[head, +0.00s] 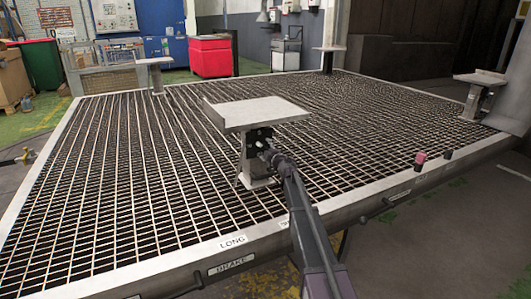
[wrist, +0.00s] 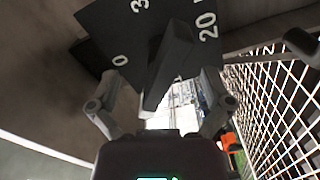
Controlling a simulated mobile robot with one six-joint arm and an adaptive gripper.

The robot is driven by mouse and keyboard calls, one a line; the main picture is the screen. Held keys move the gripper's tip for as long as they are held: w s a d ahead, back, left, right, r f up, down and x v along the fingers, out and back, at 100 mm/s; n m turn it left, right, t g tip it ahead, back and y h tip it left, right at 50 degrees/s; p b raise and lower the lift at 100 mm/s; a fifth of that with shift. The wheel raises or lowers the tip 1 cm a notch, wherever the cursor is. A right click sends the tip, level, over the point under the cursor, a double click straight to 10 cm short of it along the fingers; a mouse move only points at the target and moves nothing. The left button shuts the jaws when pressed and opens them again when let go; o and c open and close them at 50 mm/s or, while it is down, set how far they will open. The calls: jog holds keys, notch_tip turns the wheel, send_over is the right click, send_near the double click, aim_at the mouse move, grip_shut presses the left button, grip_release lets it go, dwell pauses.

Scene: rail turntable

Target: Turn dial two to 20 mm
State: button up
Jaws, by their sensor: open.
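Dark dial plate (wrist: 100,30) fills the upper part of the wrist view, with white marks 0, a cut-off 3 and 20. A dark grey knob (wrist: 168,65) stands out from it. My gripper (wrist: 160,85) is open, with one finger on each side of the knob; I cannot tell whether either finger touches it. Which mark the knob points to is unclear. In the head view my gripper (head: 267,154) is at the dark dial (head: 258,134) under the top plate of the nearest pedestal (head: 255,112). The dial's face is too small to read there.
The pedestal stands on a large grating turntable (head: 110,180) with LONG and BRAKE labels on its front rim. Other pedestals stand at the back left (head: 156,75), back (head: 328,60) and right (head: 480,90). Two small knobs (head: 420,158) sit on the right front rim.

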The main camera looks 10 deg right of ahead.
jog(key=v, duration=0.9)
dwell(1.0)
dwell(0.5)
jog(key=shift+s+d+m, duration=0.1)
jog(key=shift+s+m, duration=0.1)
jog(key=shift+m, duration=0.9)
jog(key=shift+s+m, duration=0.15)
jog(key=shift+m, duration=0.95)
jog(key=shift+w, duration=0.1)
jog(key=shift+x, duration=4.9)
